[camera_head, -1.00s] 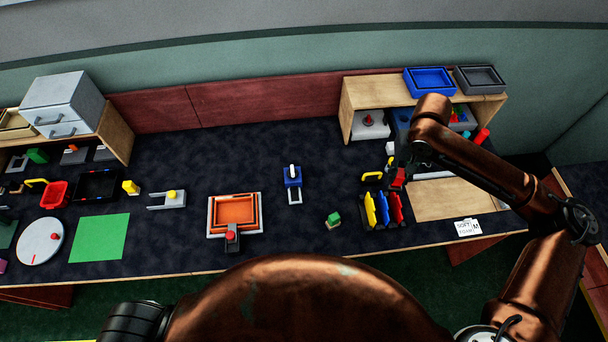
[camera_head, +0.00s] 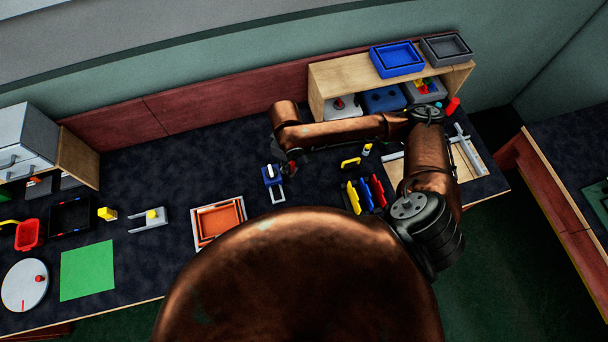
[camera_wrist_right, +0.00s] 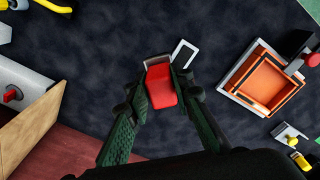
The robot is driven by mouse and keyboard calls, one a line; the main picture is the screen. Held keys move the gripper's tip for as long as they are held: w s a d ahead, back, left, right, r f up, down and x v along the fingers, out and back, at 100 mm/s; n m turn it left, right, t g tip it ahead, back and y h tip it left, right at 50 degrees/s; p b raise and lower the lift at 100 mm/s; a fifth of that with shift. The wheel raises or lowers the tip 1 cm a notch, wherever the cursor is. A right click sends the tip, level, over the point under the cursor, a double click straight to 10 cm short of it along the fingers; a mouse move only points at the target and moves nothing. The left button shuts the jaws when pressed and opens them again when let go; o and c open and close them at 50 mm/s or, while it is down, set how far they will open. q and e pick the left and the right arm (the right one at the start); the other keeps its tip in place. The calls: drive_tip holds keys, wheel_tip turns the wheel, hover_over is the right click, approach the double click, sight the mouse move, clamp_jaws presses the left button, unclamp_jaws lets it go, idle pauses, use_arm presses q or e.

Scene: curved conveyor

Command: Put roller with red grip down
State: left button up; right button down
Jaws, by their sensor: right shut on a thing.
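In the head view my right gripper (camera_head: 288,166) hangs over the dark table, beside a blue block with a white loop (camera_head: 270,176). In the right wrist view the two dark fingers (camera_wrist_right: 160,88) are shut on the red grip (camera_wrist_right: 162,90) of the roller. A small grey part shows at the grip's far end; the rest of the roller is hidden. The white loop (camera_wrist_right: 184,53) lies just beyond the grip there. I cannot tell how high the roller is above the table. My left gripper is not in view.
An orange tray (camera_head: 196,232) lies left of the gripper. A rack with yellow, blue and red panels (camera_head: 367,194) and a wooden board (camera_head: 392,172) stand to the right. A shelf (camera_head: 316,88) is behind. Dark table surface lies open left and behind.

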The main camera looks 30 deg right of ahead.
drive_tip(key=s+a+f+n+p, duration=0.2)
drive_tip(key=s+a+f+n, duration=0.15)
drive_tip(key=s, duration=0.35)
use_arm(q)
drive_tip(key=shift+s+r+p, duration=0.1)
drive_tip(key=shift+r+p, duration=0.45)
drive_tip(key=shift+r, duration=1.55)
use_arm(e)
drive_tip(key=shift+n, duration=0.45)
drive_tip(key=shift+w+d+f, duration=1.4)
drive_tip(key=shift+d+f, duration=0.45)
drive_tip(key=shift+f, duration=0.25)
drive_tip(key=shift+w+d+f, duration=1.4)
drive_tip(key=shift+d+f, duration=0.4)
drive_tip(key=shift+f, duration=0.3)
drive_tip(key=shift+w+d+f, duration=1.4)
drive_tip(key=shift+d+f, duration=0.45)
drive_tip(key=shift+f, duration=0.25)
drive_tip(key=c, duration=2.1)
unclamp_jaws()
drive_tip(key=shift+f, duration=0.15)
drive_tip(key=o, duration=0.4)
